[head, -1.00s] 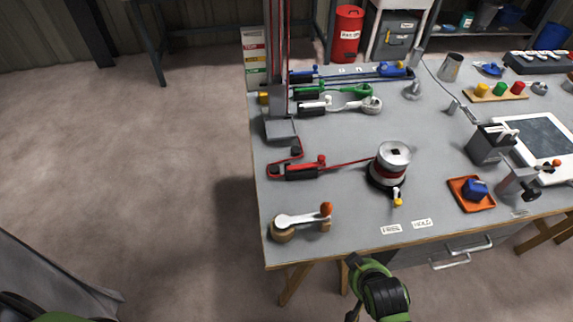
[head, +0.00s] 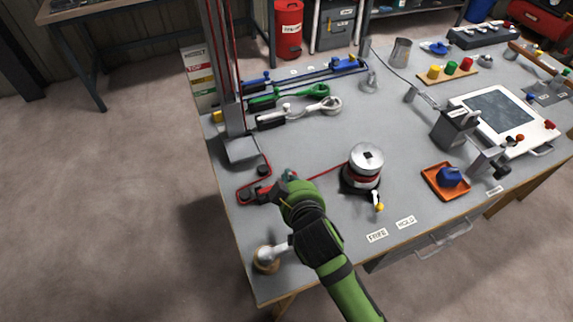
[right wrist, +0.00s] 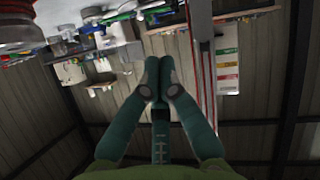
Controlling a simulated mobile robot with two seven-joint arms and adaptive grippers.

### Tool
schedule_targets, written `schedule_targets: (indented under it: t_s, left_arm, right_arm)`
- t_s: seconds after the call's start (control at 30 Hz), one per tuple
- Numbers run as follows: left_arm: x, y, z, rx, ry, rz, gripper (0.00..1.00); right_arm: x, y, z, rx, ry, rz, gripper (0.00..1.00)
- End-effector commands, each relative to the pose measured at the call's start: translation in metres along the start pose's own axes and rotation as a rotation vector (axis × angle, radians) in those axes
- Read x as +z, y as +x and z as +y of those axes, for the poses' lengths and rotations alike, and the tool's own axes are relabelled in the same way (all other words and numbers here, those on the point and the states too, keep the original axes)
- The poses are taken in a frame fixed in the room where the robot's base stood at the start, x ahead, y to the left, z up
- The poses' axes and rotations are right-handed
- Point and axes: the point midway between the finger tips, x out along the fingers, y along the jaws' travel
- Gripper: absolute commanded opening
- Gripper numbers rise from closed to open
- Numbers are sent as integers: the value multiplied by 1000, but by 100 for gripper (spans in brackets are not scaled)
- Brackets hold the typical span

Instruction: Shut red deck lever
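The red deck lever's clutch body (head: 264,194) sits on the bench's left side, on the red line between the mast foot and the winch. My right arm covers most of it, and I cannot see the lever's handle or its position. My right gripper (head: 288,175) is at the clutch in the head view; whether it touches is hidden. In the right wrist view its teal fingers (right wrist: 158,80) are together at the tips, with nothing visible between them. My left gripper is not in view.
The winch (head: 366,160) stands right of my gripper. Green (head: 290,95) and white (head: 300,112) lines and levers lie behind it. The grey mast (head: 222,80) rises at the left edge.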

Motion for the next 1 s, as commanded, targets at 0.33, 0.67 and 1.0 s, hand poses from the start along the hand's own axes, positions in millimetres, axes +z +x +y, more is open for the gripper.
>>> schedule_targets:
  t_s: [0.33, 0.67, 1.0]
  left_arm:
    - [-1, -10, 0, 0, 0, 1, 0]
    - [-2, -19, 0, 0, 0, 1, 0]
    - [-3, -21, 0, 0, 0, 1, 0]
  right_arm:
    - [-1, 58, 2, 2, 0, -3, 0]
    - [21, 96, 2, 1, 0, -9, 0]
    - [41, 101, 1, 1, 3, -4, 0]
